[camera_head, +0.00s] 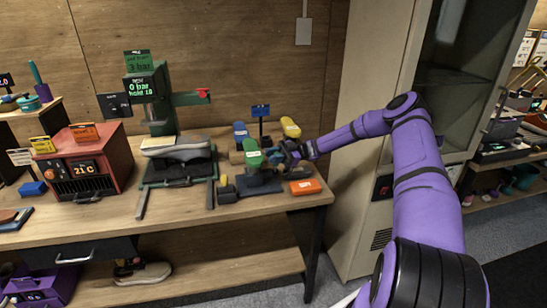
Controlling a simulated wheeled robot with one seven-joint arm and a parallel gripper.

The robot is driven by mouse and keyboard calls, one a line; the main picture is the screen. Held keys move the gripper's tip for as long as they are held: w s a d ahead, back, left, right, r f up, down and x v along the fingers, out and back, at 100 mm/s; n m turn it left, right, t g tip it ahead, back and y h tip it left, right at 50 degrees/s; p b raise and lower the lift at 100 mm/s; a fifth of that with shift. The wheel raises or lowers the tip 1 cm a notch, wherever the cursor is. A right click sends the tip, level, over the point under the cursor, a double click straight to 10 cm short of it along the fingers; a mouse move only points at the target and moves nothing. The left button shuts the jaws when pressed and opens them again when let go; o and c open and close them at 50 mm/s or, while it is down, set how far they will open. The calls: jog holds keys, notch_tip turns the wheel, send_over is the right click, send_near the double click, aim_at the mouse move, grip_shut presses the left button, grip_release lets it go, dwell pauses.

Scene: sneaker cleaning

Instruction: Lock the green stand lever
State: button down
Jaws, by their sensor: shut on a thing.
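The green stand (253,158) is a green last-shaped form on a dark base, near the front of the workbench. My gripper (284,154) reaches in from the right, low at the right side of the green stand. It is shut on a small part there, which appears to be the stand's lever. The fingers and the small size hide most of the lever, so I cannot tell its angle.
A blue form (240,131) and a yellow form (290,127) stand close behind. An orange block (305,187) lies in front of my gripper. A green press (160,100) and a red oven (85,163) stand left. A tall cabinet (375,130) stands right.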

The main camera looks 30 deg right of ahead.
jog(key=shift+s+f, duration=0.15)
dwell(0.3)
jog(key=c, duration=0.9)
grip_release()
jog(key=shift+s+a+r, duration=0.55)
jog(key=shift+s+r, duration=0.3)
jog(key=shift+s, duration=1.75)
jog(key=shift+s+a+r, duration=0.55)
jog(key=shift+s+r, duration=0.3)
jog(key=shift+s, duration=1.8)
jog(key=shift+s+a+r, duration=0.55)
jog(key=shift+s+r, duration=0.3)
jog(key=shift+s, duration=1.75)
